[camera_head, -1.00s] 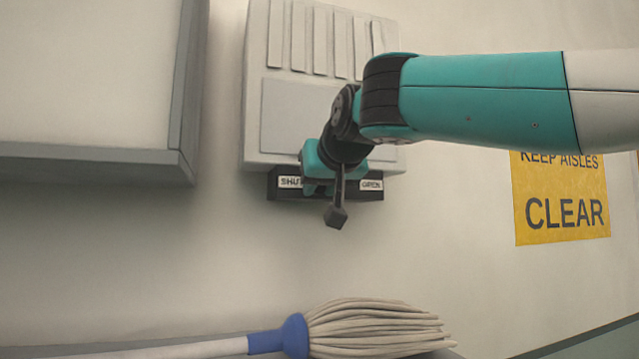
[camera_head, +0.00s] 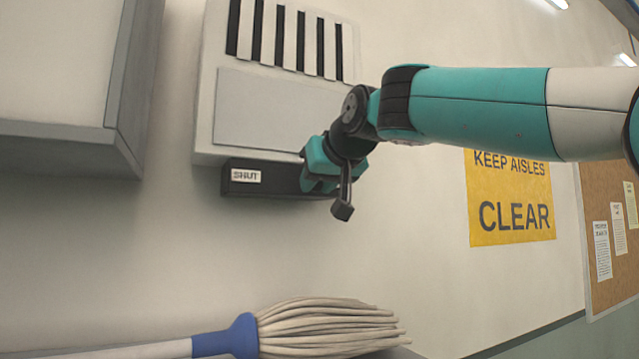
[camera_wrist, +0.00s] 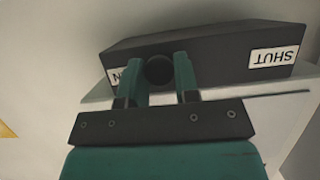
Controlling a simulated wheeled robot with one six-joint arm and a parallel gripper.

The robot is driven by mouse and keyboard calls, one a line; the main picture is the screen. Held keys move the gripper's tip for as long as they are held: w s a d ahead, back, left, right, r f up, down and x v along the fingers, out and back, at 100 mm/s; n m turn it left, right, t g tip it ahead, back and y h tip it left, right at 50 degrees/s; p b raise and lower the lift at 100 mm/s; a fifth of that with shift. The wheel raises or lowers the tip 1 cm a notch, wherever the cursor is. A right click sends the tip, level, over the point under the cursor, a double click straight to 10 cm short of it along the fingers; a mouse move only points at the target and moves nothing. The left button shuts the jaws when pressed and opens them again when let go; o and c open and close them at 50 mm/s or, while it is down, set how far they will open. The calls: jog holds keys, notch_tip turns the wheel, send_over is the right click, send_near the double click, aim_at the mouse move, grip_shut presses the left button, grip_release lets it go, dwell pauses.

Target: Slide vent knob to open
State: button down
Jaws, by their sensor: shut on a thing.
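The vent (camera_head: 275,108) is a pale wall box whose slots now show dark between the slats. Below it is a black slide housing (camera_head: 280,190) with a SHUT label (camera_head: 246,176) at its left end. My gripper (camera_head: 322,178) is at the housing's right end and covers the other label in the head view. In the wrist view, my gripper (camera_wrist: 160,78) is shut on the round dark knob (camera_wrist: 158,70), with one finger on each side. There the SHUT label (camera_wrist: 274,57) is at the far right, and part of another label (camera_wrist: 120,76) shows beside the left finger.
A mop (camera_head: 310,325) with a blue collar lies below. A grey-edged wall cabinet (camera_head: 110,140) is at the left. A yellow KEEP AISLES CLEAR sign (camera_head: 510,200) and a cork board (camera_head: 605,230) are on the wall at the right.

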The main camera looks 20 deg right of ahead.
jog(key=shift+d+r, duration=0.1)
jog(key=shift+d, duration=0.1)
jog(key=c, duration=0.9)
grip_release()
jog(key=shift+d, duration=0.15)
jog(key=shift+o, duration=0.2)
jog(key=b+v, duration=0.1)
jog(key=v, duration=1.6)
jog(key=shift+s, duration=0.25)
